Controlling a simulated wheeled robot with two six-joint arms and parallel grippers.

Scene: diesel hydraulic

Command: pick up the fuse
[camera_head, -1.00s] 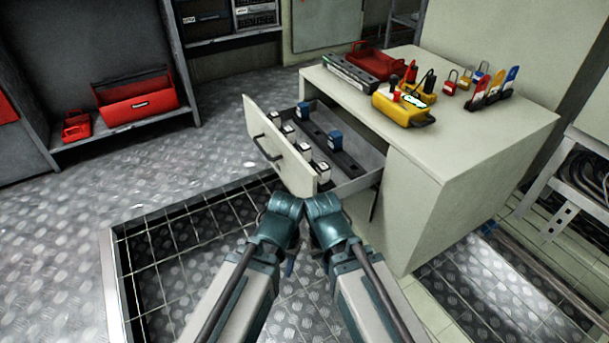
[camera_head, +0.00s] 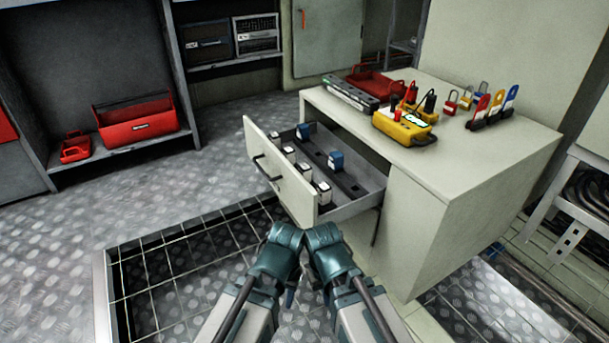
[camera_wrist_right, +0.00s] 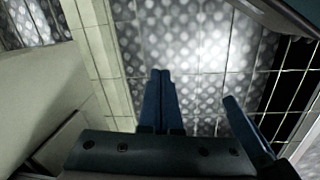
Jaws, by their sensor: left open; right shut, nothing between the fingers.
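Several small fuse-like blocks stand in the open drawer (camera_head: 358,205). White ones with dark parts, such as the front white block (camera_head: 323,193), line the side near the drawer front. Two blue ones, a nearer blue block (camera_head: 336,160) and a farther blue block (camera_head: 302,131), stand on the dark strip behind. I cannot tell which is the fuse meant. My left gripper (camera_head: 290,297) is open, low in front of the drawer and clear of it, mostly hidden by its wrist. My right gripper (camera_wrist_right: 161,72) is shut and empty above the floor in the wrist view.
The pale cabinet top carries a yellow meter-like case (camera_head: 402,124), a red tray (camera_head: 378,82), a grey rail-like box (camera_head: 350,94) and padlocks (camera_head: 458,101). Red toolbox (camera_head: 138,122) sits on a shelf at left.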

